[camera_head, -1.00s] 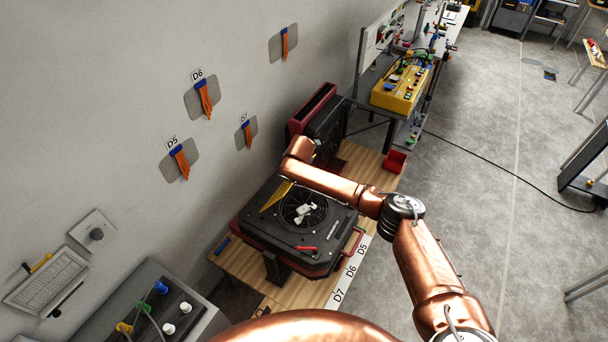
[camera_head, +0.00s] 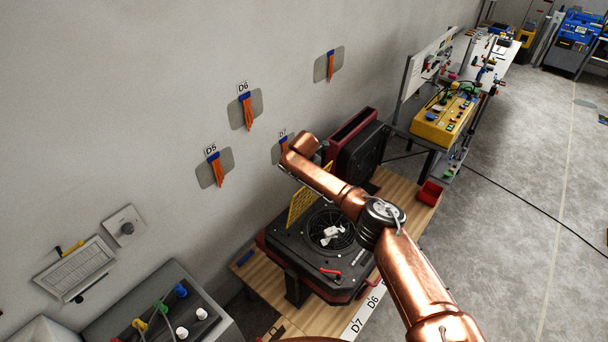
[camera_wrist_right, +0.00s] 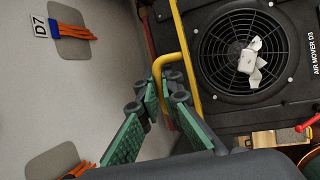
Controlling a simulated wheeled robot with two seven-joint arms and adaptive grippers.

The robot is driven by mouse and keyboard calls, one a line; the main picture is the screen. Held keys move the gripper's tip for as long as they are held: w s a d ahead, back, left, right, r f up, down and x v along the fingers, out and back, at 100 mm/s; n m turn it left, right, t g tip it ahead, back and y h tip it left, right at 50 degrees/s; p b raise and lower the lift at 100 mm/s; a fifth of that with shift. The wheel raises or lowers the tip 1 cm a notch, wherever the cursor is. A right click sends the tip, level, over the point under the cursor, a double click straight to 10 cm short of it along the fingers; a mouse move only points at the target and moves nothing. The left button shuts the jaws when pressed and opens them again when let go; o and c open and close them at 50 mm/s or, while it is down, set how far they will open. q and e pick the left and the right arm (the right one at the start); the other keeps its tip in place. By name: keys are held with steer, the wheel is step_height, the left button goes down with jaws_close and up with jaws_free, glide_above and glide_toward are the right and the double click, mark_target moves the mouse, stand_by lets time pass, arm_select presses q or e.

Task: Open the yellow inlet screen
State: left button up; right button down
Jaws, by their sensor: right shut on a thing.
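The yellow inlet screen (camera_head: 306,201) stands tilted up steeply from the black air mover (camera_head: 287,241) in the head view. In the right wrist view I see its yellow frame (camera_wrist_right: 182,38) nearly edge-on, with a bent yellow loop. My right gripper (camera_wrist_right: 171,88) has its green fingers closed around that yellow loop. In the head view this gripper is mostly hidden by my copper arm. The round fan grille (camera_wrist_right: 240,55) is uncovered, and a crumpled white scrap (camera_wrist_right: 250,62) lies on it. My left gripper is in neither view.
A second red and black air mover (camera_head: 358,148) stands behind on the wooden pallet (camera_head: 408,203). The wall beside the screen carries orange straps (camera_head: 248,112) on grey pads. A red bin (camera_head: 429,193) sits at the pallet's right edge. A red lever (camera_wrist_right: 308,123) is on the mover.

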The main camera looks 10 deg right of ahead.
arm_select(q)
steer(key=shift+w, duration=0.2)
arm_select(e)
steer(key=shift+a+f, duration=0.1)
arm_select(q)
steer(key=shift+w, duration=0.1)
arm_select(e)
steer(key=c, duration=2.4)
jaws_free()
steer(key=shift+w, duration=0.1)
steer(key=shift+r, duration=0.2)
steer(key=v, duration=1.1)
steer(key=shift+s+a+r, duration=0.1)
steer(key=shift+s+r, duration=0.15)
steer(key=shift+r, duration=0.05)
